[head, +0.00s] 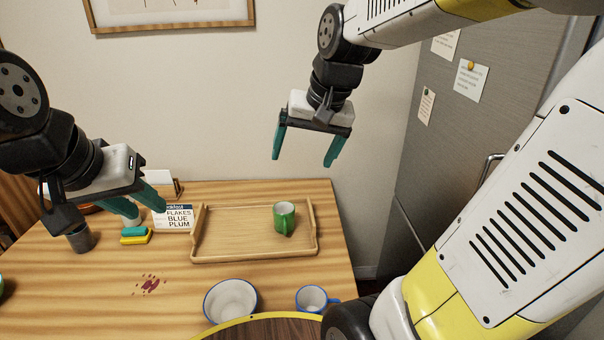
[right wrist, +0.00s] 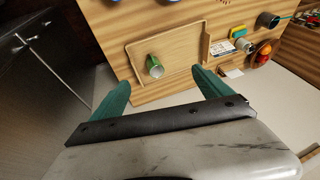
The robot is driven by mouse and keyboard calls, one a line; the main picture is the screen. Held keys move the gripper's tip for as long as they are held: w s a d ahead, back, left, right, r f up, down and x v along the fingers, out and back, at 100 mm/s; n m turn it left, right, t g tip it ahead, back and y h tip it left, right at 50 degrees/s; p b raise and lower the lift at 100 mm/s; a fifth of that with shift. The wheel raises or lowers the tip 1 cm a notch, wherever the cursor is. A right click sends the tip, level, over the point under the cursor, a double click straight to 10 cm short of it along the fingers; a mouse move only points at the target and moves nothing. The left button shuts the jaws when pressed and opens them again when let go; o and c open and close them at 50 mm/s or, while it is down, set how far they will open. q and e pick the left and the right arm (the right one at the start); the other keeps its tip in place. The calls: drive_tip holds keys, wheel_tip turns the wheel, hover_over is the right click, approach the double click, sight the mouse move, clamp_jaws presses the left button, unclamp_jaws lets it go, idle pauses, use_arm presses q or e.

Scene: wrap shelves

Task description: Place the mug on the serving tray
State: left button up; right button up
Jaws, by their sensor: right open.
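A green mug (head: 284,218) stands upright inside the wooden serving tray (head: 240,256), toward its right end. The right wrist view also shows the green mug (right wrist: 154,66) on the tray (right wrist: 168,28). A second mug, white with a blue rim (head: 314,300), stands on the table in front of the tray. My right gripper (head: 303,160) is open and empty, raised above and beyond the tray; its fingers also show in the right wrist view (right wrist: 158,78). My left gripper (head: 147,216) is open with its fingers apart, above the table left of the tray.
A teal and yellow sponge (head: 135,236) and a dark cup (head: 80,238) are further left. A white bowl (head: 230,302) sits at the front. A reddish stain (head: 150,285) marks the table. A fridge (head: 480,130) stands right.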

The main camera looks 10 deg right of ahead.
drive_tip(key=s+n+t, duration=0.1)
drive_tip(key=s+n, duration=0.1)
drive_tip(key=s, duration=0.8)
drive_tip(key=shift+a+f+t, duration=0.25)
drive_tip(key=shift+f+t, duration=0.05)
drive_tip(key=shift+f, duration=0.05)
